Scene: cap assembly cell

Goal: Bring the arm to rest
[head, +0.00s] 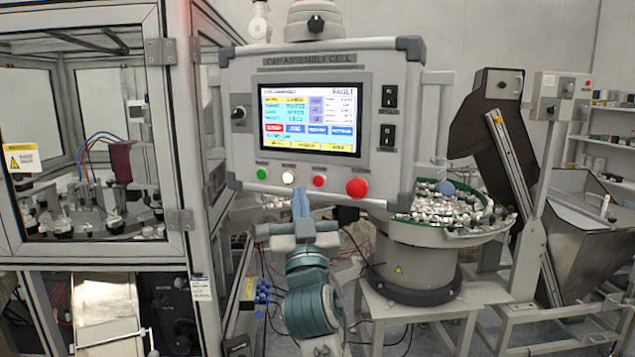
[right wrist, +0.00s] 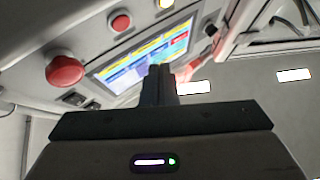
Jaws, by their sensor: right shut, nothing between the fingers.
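My right gripper (head: 301,205) is in front of the lower edge of the control panel (head: 407,132), just below its row of buttons. Its fingers are shut with nothing between them and point up toward the lit white button (head: 289,178). I cannot tell whether the fingertips touch the panel. In the right wrist view the shut fingers (right wrist: 158,80) stand in front of the lit screen (right wrist: 140,62), and the red mushroom button (right wrist: 65,69) is at the left. In the head view the screen (head: 310,117) reads FAULT at its top right. My left gripper is not in view.
A glass-walled cabinet (head: 175,130) stands at the left. A round feeder bowl (head: 420,234) with many small parts stands right of the panel, with a dark hopper chute (head: 480,120) behind it. Cables (head: 350,250) hang beside my right arm.

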